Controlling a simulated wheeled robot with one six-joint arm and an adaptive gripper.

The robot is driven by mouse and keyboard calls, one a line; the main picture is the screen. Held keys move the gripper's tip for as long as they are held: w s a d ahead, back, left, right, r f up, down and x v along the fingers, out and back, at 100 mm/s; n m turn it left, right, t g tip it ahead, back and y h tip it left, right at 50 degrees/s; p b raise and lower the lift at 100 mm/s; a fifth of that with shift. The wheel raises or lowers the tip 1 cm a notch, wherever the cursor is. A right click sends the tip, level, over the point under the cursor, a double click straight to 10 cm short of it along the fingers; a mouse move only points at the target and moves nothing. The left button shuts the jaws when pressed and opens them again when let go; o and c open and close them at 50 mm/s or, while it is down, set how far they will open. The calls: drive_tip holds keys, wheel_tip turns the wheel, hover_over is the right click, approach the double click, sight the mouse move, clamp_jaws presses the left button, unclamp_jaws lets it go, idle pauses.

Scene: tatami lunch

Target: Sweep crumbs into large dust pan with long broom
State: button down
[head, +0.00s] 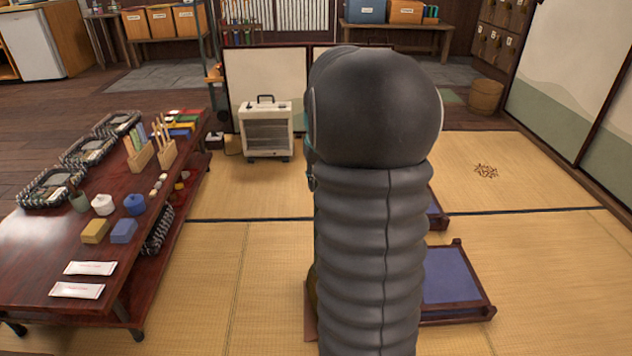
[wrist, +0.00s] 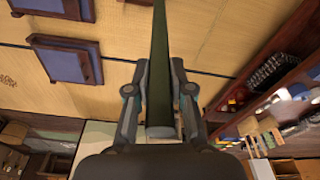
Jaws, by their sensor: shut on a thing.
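A small heap of brown crumbs (head: 486,171) lies on the tatami at the right in the head view. It also shows at the left edge of the wrist view (wrist: 7,80). My gripper (wrist: 160,88) is shut on a long, dark green handle (wrist: 160,40), which I take for the broom's. The handle runs away from the jaws to the top of the wrist view. The broom's head is not visible. In the head view my own arm covers the middle and hides the gripper. I cannot make out the dust pan in either view.
A low red-brown table (head: 40,255) with boxes and small items stands at the left. A white heater (head: 267,128) stands behind. A blue-cushioned floor seat (head: 452,275) lies right of my arm, with another partly hidden behind. Tatami around the crumbs is clear; a basket (head: 486,97) stands beyond.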

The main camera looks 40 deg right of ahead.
drive_tip(key=shift+w+a+r+p, duration=0.35)
drive_tip(key=shift+r+p, duration=0.25)
drive_tip(key=shift+r, duration=0.2)
drive_tip(key=shift+w+a+r+p, duration=0.2)
drive_tip(key=shift+a+r+p, duration=0.35)
drive_tip(key=shift+r, duration=0.3)
drive_tip(key=shift+w+a+r+p, duration=0.35)
drive_tip(key=shift+r+p, duration=0.25)
drive_tip(key=shift+r, duration=0.2)
